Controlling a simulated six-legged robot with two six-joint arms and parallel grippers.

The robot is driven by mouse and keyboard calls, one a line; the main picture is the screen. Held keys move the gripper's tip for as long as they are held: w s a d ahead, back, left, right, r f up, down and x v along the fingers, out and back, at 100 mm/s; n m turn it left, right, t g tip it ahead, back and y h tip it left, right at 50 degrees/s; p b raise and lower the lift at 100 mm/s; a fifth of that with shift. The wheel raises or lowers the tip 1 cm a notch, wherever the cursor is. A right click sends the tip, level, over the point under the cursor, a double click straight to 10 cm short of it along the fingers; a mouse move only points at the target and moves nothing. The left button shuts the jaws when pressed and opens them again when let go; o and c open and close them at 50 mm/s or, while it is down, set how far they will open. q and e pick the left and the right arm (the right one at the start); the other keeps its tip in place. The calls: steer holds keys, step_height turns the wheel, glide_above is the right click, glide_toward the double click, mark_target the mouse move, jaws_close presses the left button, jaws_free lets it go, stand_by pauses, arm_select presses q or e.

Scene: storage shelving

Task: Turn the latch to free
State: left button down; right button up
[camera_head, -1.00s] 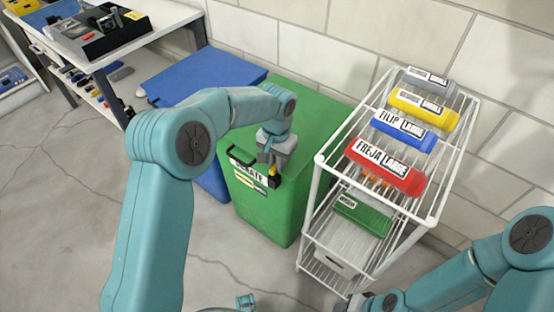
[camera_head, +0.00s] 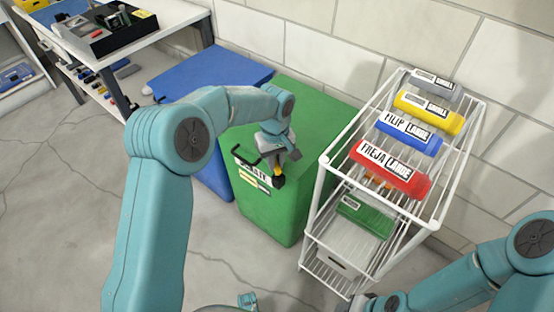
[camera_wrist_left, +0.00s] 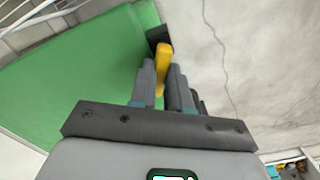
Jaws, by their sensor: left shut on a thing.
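The green bin (camera_head: 270,215) stands between a blue bin and the wire rack. A yellow latch (camera_head: 278,171) with a black block (camera_head: 279,182) is at the upper edge of its front, right of the black handle (camera_head: 246,160). My left gripper (camera_head: 277,163) reaches down over the bin's front edge. In the left wrist view, the gripper (camera_wrist_left: 164,72) is shut on the yellow latch (camera_wrist_left: 164,52), with one finger on each side. The black block (camera_wrist_left: 157,36) lies beyond it.
A white wire rack (camera_head: 316,190) with several labelled coloured boxes stands close on the right of the green bin. The blue bin (camera_head: 200,75) is on the left. A workbench (camera_head: 125,45) stands at the upper left. The floor in front is clear.

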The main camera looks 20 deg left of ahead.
arm_select(q)
steer(key=n, duration=0.4)
steer(key=n+b, duration=0.1)
steer(key=shift+s+a+r+n, duration=0.1)
steer(key=shift+s+a+n, duration=0.2)
steer(key=shift+n, duration=0.1)
stand_by(0.4)
steer(key=c, duration=1.1)
jaws_free()
step_height(320, 180, up, 16)
steer(key=p, duration=0.4)
steer(key=shift+r, duration=0.15)
